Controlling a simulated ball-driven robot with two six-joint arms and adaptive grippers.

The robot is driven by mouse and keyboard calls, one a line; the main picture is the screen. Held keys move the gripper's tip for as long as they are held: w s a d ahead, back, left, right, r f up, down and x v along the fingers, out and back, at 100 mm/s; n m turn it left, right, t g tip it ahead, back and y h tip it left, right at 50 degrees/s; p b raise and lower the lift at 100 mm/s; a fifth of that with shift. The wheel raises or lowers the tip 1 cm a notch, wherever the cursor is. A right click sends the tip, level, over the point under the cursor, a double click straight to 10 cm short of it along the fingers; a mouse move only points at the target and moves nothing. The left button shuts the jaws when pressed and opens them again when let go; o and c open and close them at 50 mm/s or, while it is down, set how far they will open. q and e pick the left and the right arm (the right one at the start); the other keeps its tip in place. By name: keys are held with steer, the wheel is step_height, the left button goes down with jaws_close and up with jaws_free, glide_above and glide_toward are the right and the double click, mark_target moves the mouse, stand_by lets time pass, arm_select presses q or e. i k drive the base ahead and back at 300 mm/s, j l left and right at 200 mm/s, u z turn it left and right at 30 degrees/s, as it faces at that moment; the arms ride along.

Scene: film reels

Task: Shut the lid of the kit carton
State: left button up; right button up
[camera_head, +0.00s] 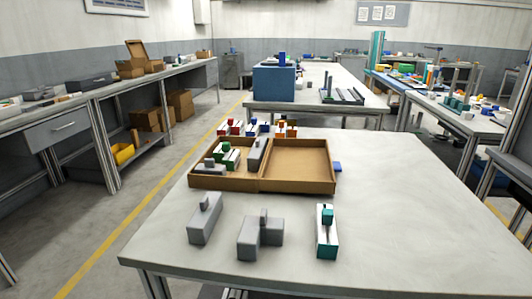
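The kit carton (222,184) is a shallow brown box on the near table, left of the table's middle. Its lid (298,187) is folded open to the right and looks like an empty shallow tray. Green, white and grey parts (225,156) sit inside the carton. A grey part (256,154) stands near the seam between carton and lid; I cannot tell whether it leans over the hinge. Neither of my grippers is in view.
Two grey blocks (205,219) (260,234) and a white-and-teal block (326,232) stand in front of the carton. Several small coloured parts (258,127) line up behind it, and a blue piece (337,166) lies beside the lid. The table's right side (420,220) is clear.

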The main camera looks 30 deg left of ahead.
mark_target(290, 165)
steer(key=i+l+u, duration=0.2)
steer(key=l+u, duration=0.15)
steer(key=i+l+u, duration=0.15)
steer(key=l+u, duration=0.5)
steer(key=i+l+u, duration=0.1)
steer(key=l+u, duration=0.25)
steer(key=l, duration=0.2)
steer(key=l+z, duration=0.1)
steer(key=z, duration=0.25)
steer(key=k+l+z, duration=0.1)
steer(key=z, duration=0.25)
steer(key=l+z, duration=0.15)
steer(key=z, duration=0.2)
steer(key=k, duration=0.05)
